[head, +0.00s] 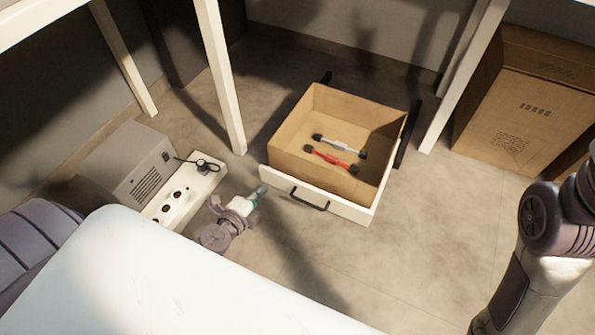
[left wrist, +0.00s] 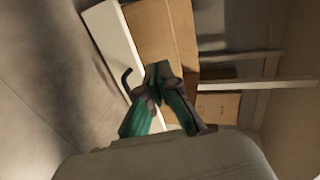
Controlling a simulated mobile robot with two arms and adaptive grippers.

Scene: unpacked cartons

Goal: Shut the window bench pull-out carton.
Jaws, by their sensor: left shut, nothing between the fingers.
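The pull-out carton (head: 290,148) stands out from under the bench, a brown open-topped box with a white front panel (head: 335,200) and a dark handle (head: 309,199). It holds a grey-handled and a red-handled tool. My left gripper (head: 262,190) is shut and empty, just left of the panel's left end; I cannot tell whether it touches. In the left wrist view, the shut fingertips (left wrist: 158,70) appear in front of the carton (left wrist: 160,35) and white panel (left wrist: 112,38), near the handle (left wrist: 127,82). My right gripper is out of view; only my right arm shows in the head view.
White bench legs (head: 222,80) stand left and right of the carton. A grey box (head: 130,165) and a white power strip (head: 190,195) are at left. A closed cardboard box (head: 520,115) is at right. Floor in front of the carton is clear.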

